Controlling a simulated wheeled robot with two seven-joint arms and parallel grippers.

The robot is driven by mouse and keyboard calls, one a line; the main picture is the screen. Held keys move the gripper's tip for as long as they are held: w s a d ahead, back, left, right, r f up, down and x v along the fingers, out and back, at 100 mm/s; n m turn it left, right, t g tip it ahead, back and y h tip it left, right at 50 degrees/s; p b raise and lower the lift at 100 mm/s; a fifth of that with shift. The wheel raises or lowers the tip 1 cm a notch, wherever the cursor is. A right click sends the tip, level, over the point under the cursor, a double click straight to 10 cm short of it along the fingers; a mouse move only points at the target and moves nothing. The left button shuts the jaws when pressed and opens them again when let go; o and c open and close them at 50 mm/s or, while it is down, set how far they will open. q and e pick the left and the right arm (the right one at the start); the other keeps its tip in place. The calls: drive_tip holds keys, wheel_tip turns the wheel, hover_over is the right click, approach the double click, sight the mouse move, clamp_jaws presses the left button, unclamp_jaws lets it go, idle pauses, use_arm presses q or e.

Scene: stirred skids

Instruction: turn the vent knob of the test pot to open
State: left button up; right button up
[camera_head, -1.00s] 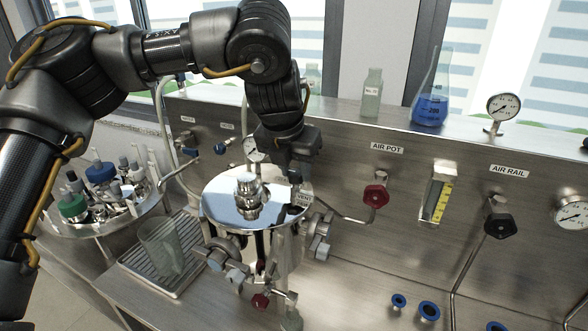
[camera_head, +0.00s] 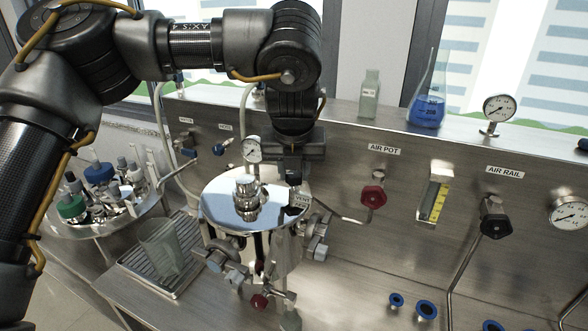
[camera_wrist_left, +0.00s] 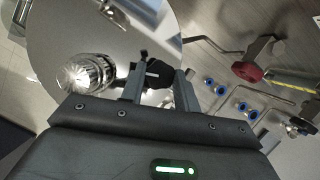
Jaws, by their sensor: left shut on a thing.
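The test pot (camera_head: 270,250) stands on the bench in the middle of the head view, with a shiny round lid (camera_head: 222,208). A VENT label (camera_head: 301,198) sits at the lid's right edge. My left gripper (camera_head: 293,178) points down over that edge and hides the knob in the head view. In the left wrist view, the black vent knob (camera_wrist_left: 153,76) with a white pointer line lies between the fingers of my left gripper (camera_wrist_left: 159,82), which is shut on it. A metal fitting (camera_wrist_left: 86,75) rises from the lid beside it. My right gripper is not in view.
A glass beaker (camera_head: 161,250) stands on a drain tray left of the pot. A round stand of capped bottles (camera_head: 75,208) is further left. The steel back panel carries a red AIR POT knob (camera_head: 373,197) and gauges; a blue flask (camera_head: 428,105) stands on top.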

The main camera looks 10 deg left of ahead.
use_arm(q)
drive_tip(key=shift+r, duration=0.1)
drive_tip(key=o, duration=1)
drive_tip(key=shift+s+r, duration=0.1)
drive_tip(key=shift+r, duration=0.25)
drive_tip(key=b+v, duration=0.2)
drive_tip(key=v, duration=0.8)
drive_tip(key=shift+a, duration=0.1)
